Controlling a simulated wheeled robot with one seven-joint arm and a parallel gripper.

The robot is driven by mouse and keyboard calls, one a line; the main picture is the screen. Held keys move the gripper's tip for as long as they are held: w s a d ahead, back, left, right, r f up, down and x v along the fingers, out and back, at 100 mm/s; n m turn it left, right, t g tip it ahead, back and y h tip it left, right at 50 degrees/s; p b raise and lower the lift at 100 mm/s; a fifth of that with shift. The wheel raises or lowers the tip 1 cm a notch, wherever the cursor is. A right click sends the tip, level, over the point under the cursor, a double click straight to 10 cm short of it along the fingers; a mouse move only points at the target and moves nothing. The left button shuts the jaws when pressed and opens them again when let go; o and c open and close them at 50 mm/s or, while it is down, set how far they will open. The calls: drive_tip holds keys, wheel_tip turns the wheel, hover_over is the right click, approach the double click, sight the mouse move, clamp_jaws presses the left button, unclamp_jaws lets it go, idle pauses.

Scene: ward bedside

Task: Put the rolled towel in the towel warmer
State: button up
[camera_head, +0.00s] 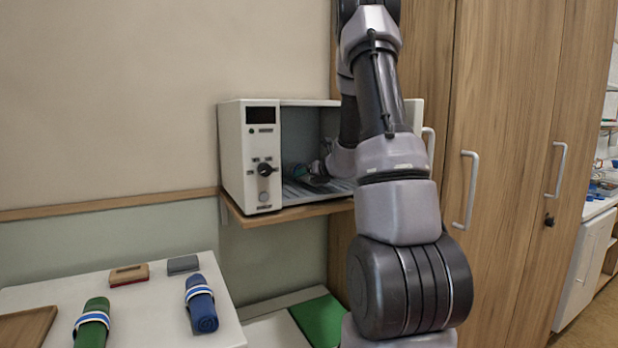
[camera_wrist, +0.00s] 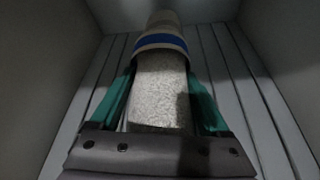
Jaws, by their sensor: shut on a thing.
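The towel warmer (camera_head: 262,108) is a white box on a wooden wall shelf, with a dark display and a knob on its front left. Its door (camera_head: 414,116) stands open at the right, partly behind my arm. My gripper (camera_head: 318,172) is inside the chamber. In the wrist view my gripper (camera_wrist: 160,75) has green fingers shut on both sides of a pale rolled towel (camera_wrist: 160,95) with a blue-striped band. The towel lies lengthwise, close above or on the slatted floor (camera_wrist: 235,85); I cannot tell if it touches. My arm hides the chamber's right side.
A white table (camera_head: 150,310) at lower left holds a green rolled towel (camera_head: 95,312), a blue rolled towel (camera_head: 201,312), a red-brown block (camera_head: 129,274), a grey block (camera_head: 183,264) and a wooden tray (camera_head: 22,328). Tall wooden cabinets (camera_head: 500,120) stand right of the warmer.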

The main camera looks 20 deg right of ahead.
drive_tip(key=shift+f, duration=0.15)
drive_tip(key=o, duration=1.3)
drive_tip(key=shift+c, duration=0.2)
drive_tip(key=shift+s+r, duration=0.2)
drive_tip(key=shift+r, duration=0.05)
drive_tip(key=v, duration=0.6)
drive_tip(key=shift+s+d, duration=0.1)
drive_tip(key=shift+s, duration=0.1)
drive_tip(key=shift+s+r, duration=0.15)
drive_tip(key=shift+s, duration=0.2)
